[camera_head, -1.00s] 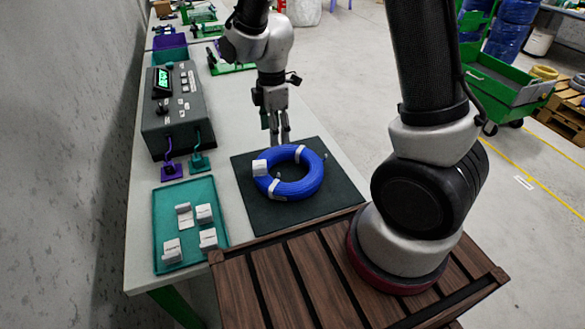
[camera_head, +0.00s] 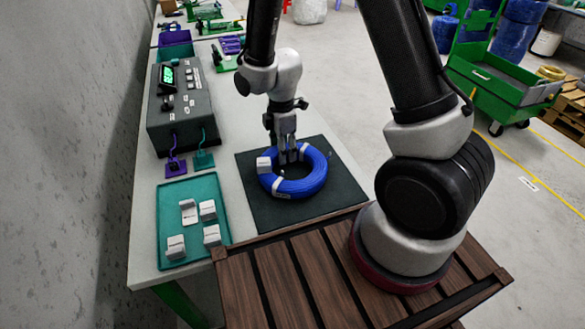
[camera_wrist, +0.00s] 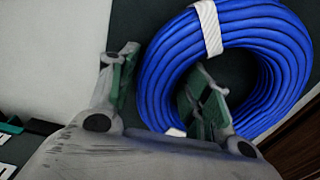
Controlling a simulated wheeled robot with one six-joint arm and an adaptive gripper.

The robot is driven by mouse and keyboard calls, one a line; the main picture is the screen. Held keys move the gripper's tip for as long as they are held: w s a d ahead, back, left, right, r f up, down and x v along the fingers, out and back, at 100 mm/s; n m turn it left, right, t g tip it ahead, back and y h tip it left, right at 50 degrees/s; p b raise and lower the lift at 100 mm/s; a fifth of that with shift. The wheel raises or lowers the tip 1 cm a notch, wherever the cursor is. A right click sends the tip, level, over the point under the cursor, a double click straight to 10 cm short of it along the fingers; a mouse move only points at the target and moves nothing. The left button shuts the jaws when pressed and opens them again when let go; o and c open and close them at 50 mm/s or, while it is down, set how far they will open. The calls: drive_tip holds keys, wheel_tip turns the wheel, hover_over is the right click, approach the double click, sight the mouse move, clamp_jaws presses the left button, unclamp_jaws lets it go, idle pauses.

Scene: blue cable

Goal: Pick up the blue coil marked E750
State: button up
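The blue coil (camera_head: 310,182) lies flat on a dark mat, with white bands and a white tag on its left side; no marking is readable. My gripper (camera_head: 287,158) is at the far side of the coil. In the wrist view my gripper (camera_wrist: 165,85) is open, its two green-padded fingers apart. The right finger is over the coil's centre hole, the left finger outside the ring, and a section of the blue coil (camera_wrist: 160,75) shows between them. I cannot tell whether the fingers touch it.
The dark mat (camera_head: 265,215) lies on a white table (camera_head: 150,195). A teal tray (camera_head: 172,208) with several white tags stands at the left. A dark control box (camera_head: 180,115) with a green display is behind it. A wooden slatted surface (camera_head: 290,275) is in front.

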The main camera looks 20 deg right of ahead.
clamp_jaws()
